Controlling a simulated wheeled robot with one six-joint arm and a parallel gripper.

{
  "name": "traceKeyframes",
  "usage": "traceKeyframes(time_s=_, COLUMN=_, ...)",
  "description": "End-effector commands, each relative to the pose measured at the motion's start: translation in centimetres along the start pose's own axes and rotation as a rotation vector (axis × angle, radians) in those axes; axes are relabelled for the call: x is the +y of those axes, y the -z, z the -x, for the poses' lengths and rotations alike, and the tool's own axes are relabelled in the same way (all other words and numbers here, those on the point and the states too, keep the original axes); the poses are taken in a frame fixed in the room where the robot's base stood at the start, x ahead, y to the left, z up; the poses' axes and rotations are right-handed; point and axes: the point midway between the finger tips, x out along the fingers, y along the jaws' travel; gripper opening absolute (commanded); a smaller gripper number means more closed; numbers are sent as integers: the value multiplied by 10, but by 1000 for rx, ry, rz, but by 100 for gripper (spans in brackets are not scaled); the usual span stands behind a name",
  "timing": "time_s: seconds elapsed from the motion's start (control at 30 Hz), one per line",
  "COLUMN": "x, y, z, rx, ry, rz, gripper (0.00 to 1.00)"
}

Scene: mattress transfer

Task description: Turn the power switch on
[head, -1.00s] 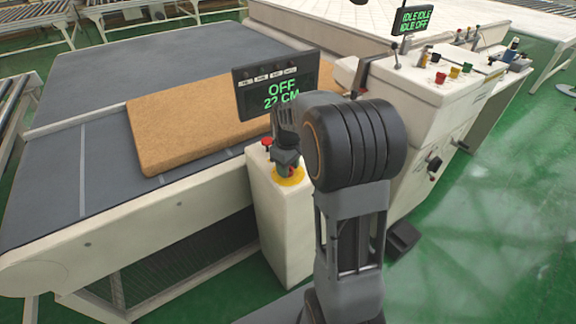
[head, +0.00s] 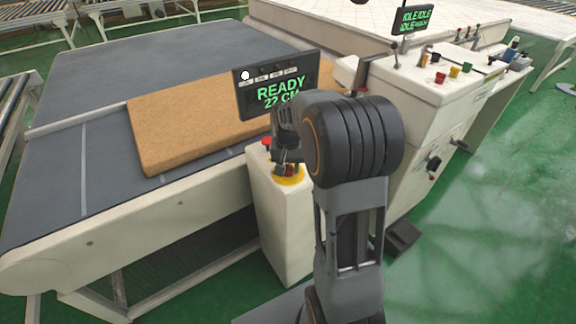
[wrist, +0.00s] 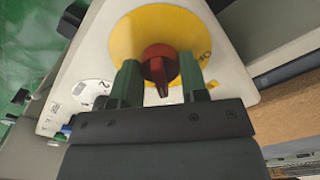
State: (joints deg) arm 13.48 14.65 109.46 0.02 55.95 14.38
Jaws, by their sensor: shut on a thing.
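The power switch is a red rotary knob (wrist: 160,62) on a round yellow plate (wrist: 140,32), seen in the wrist view. In the head view the yellow plate (head: 288,180) shows on top of a white pedestal (head: 284,230), with the knob largely hidden by my gripper. My gripper (wrist: 161,82) has one finger on each side of the knob and is shut on it. The display (head: 278,85) above the pedestal reads READY and 22 CM, and a white lamp is lit at its upper left.
A brown mattress slab (head: 190,120) lies on the grey conveyor belt (head: 60,165) left of the pedestal. A red button (head: 266,143) sits beside the switch. A white console (head: 430,90) with levers, coloured buttons and a second display (head: 412,20) stands right. Green floor is clear at right.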

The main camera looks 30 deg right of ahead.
Motion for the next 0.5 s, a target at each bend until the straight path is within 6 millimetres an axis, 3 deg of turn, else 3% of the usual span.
traceKeyframes(time_s=0.5, x=0, y=1, z=1, rx=5, ry=1, rz=-190, gripper=17)
